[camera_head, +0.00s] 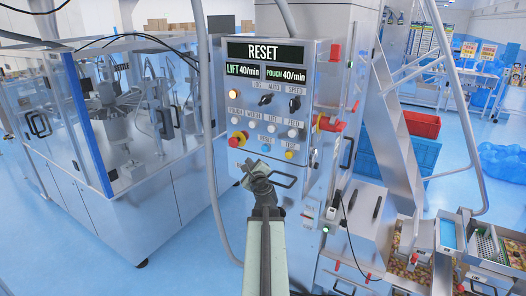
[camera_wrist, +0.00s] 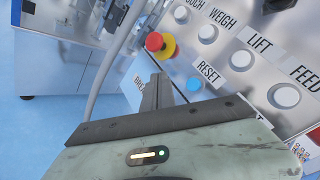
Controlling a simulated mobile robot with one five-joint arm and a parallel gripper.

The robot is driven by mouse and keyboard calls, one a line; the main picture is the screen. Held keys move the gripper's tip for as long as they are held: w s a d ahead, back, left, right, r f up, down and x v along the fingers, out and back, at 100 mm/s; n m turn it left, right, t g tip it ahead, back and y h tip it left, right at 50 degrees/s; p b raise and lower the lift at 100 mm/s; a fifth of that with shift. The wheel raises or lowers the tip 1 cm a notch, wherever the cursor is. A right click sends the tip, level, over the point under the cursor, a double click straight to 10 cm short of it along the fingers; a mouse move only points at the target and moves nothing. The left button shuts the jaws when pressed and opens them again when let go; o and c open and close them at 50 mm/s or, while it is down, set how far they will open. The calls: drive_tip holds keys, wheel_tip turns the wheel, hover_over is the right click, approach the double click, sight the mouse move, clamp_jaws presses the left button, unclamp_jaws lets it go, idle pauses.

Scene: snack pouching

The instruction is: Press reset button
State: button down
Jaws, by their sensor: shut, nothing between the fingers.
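The blue reset button (camera_wrist: 194,84) sits on the metal control panel (camera_head: 268,100), with the word RESET beside it in the wrist view. It also shows in the head view (camera_head: 265,148) in the panel's bottom row, and the display (camera_head: 263,51) at the top reads RESET. My gripper (camera_head: 248,168) is in front of the panel's lower part, below and left of the blue button in the head view. Its shut fingers (camera_wrist: 157,92) are empty and lie just left of the blue button in the wrist view. Contact with the panel cannot be told.
A red emergency stop (camera_wrist: 160,44) on a yellow base is close to the fingers. White buttons (camera_wrist: 241,60) form a row beside the blue one, and a yellow button (camera_head: 289,155) is right of it. A grey hose (camera_head: 211,120) hangs left of the panel.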

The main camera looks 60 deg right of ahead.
sight(265, 148)
drive_tip(key=shift+d, duration=0.1)
drive_tip(key=d, duration=0.8)
drive_tip(key=shift+d, duration=0.3)
idle(1.6)
drive_tip(key=shift+d, duration=0.4)
drive_tip(key=shift+d, duration=0.5)
idle(0.6)
drive_tip(key=shift+a, duration=0.95)
